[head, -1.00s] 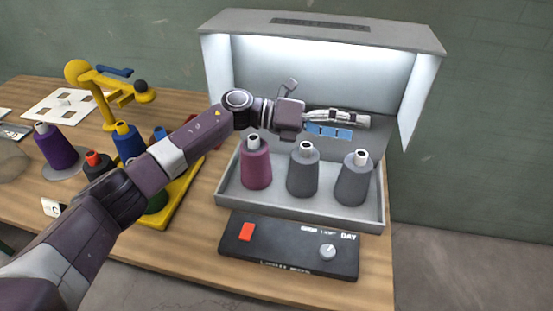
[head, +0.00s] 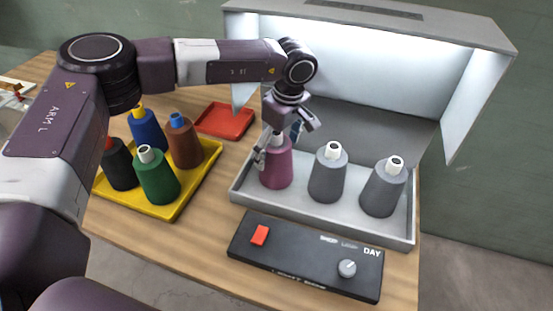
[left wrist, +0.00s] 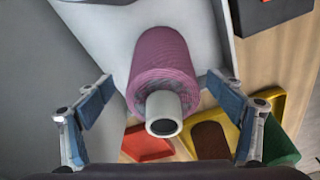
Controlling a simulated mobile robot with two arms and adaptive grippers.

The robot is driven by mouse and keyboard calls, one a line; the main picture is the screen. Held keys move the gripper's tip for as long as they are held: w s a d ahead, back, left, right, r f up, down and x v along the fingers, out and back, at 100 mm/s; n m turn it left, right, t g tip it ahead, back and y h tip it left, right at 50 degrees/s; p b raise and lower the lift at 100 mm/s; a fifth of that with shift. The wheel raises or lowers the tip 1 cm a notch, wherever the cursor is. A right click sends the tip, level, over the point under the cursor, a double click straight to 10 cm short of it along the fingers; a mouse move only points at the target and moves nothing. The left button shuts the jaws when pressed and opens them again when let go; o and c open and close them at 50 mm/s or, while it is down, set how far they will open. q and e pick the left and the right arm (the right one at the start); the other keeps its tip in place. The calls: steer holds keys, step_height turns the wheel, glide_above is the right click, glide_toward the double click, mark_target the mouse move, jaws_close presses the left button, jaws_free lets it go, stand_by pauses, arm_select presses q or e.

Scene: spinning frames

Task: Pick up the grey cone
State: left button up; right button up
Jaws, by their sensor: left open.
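Two grey cones stand upright in the pale tray (head: 400,238) of the lit booth: a middle one (head: 327,180) and a right one (head: 382,190), each with a white tube top. A magenta cone (head: 276,166) stands left of them. My left gripper (head: 279,146) points down over the magenta cone, open, with its fingers on either side of the cone's top. No grey cone is clear there.
A black control box (head: 305,258) with a red switch and a knob sits in front of the tray. A yellow tray (head: 170,211) with blue, brown, green and black cones stands left. A red tray (head: 226,119) lies behind it. The booth hood (head: 400,25) overhangs the cones.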

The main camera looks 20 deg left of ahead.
arm_select(q)
steer(key=f, duration=0.2)
steer(key=f+p, duration=0.1)
steer(key=f, duration=0.1)
steer(key=shift+a+f, duration=0.2)
steer(key=shift+f, duration=0.1)
steer(key=shift+s, duration=0.1)
steer(key=shift+c, duration=0.2)
steer(key=shift+r, duration=0.1)
steer(key=c, duration=1.8)
